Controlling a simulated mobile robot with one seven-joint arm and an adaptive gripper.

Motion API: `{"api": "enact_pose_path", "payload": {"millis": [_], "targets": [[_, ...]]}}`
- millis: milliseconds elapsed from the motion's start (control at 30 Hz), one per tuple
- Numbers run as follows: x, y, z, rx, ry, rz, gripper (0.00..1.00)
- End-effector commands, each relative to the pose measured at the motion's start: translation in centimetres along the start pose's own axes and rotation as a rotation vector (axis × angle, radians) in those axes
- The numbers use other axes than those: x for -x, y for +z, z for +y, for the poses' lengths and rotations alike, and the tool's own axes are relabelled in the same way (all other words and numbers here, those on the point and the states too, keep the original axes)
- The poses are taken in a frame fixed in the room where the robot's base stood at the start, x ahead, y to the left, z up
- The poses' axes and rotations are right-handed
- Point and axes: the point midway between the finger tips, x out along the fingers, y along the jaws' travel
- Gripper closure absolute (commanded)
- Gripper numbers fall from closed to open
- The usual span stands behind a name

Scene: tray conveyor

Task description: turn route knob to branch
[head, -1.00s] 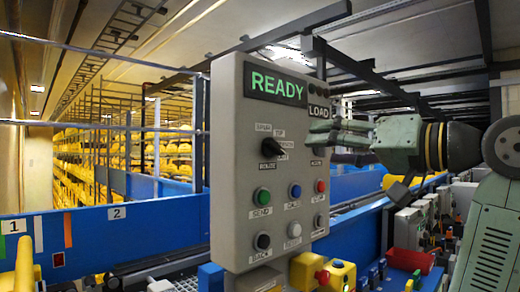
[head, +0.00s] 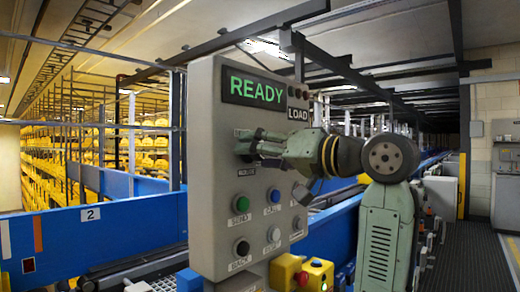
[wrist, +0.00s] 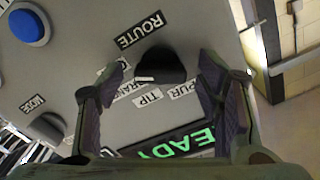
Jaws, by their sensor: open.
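The black route knob (wrist: 160,66) sits on the grey control panel (head: 205,110) above the label ROUTE, as the wrist view shows upside down. Its white mark lies on the side toward the BRANCH (wrist: 124,90) and TIP (wrist: 150,97) labels; I cannot tell which it points at. The SPUR label (wrist: 184,90) is on the other side. My gripper (wrist: 163,75) is open, with one finger on each side of the knob; contact is not clear. In the head view my gripper (head: 246,147) reaches the panel from the right and hides the knob.
The panel screen (head: 255,90) reads READY, with a LOAD label beside it. Several push buttons, one green (head: 241,203), sit below my gripper. A second knob marked MODE (wrist: 47,127) is nearby. Blue conveyor walls (head: 110,232) run behind; a yellow box (head: 317,272) is below.

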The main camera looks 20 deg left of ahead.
Motion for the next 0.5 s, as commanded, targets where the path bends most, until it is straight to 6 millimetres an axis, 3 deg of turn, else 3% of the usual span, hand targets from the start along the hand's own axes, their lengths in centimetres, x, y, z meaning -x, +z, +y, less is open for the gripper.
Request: {"api": "enact_pose_path", "payload": {"millis": [300, 500], "targets": [[-0.26, 0.01, 0.00, 0.000, 0.000, 0.001, 0.41], [-0.24, 0.01, -0.01, 0.000, -0.001, 0.001, 0.54]]}}
